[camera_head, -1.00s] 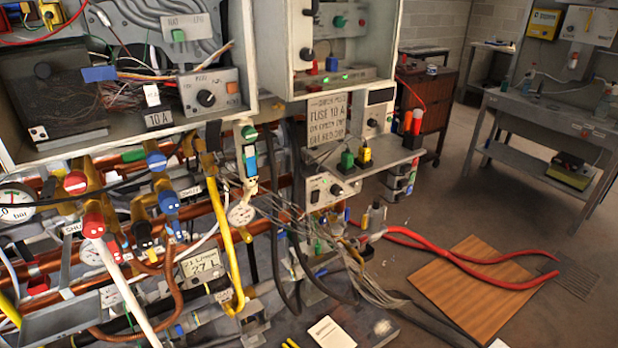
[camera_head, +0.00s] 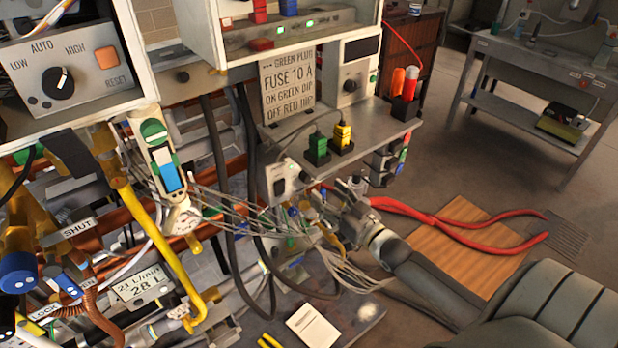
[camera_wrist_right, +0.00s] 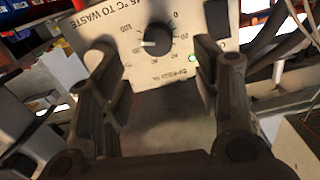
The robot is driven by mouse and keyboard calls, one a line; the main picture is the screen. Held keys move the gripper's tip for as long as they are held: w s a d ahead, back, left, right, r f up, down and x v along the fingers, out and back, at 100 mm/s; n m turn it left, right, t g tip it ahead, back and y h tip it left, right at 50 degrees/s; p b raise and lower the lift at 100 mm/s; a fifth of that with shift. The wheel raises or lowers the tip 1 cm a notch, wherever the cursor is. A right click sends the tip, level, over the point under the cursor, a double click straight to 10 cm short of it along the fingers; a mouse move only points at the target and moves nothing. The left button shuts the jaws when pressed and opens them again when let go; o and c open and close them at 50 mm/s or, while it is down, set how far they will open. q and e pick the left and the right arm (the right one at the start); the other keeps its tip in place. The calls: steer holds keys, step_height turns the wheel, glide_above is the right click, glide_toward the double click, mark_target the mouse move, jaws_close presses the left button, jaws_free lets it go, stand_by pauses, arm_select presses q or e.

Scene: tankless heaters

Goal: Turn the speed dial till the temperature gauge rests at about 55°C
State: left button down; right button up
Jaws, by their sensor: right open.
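The speed dial (camera_wrist_right: 157,40) is a round black knob with a white pointer on a pale panel (camera_wrist_right: 125,70), with a scale marked from 0 to 120 and "SPEED %". The pointer is turned toward the left in the right wrist view. In the head view the panel (camera_head: 275,178) is a small box under the shelf. My right gripper (camera_head: 327,207) is beside it. In the wrist view its open fingers (camera_wrist_right: 158,62) stand either side of the dial, with nothing between them. A small round gauge (camera_head: 182,221) shows in the head view; its reading is too small to tell. My left gripper is out of view.
Grey cables (camera_head: 235,208) run close by my right gripper. The shelf (camera_head: 370,140) with green and yellow plugs is above it. A yellow pipe (camera_head: 160,245) is to the left. A green light (camera_wrist_right: 192,58) glows beside the dial.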

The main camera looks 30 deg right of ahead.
mark_target(310, 179)
steer(key=w, duration=0.6)
steer(key=shift+w+a+f, duration=0.1)
steer(key=shift+w+a, duration=0.05)
steer(key=shift+w, duration=0.05)
steer(key=shift+w+f, duration=0.1)
steer(key=shift+w, duration=0.75)
steer(key=shift+c, duration=0.5)
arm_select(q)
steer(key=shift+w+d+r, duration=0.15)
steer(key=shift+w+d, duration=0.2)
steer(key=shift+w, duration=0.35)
arm_select(e)
steer(key=c, duration=0.9)
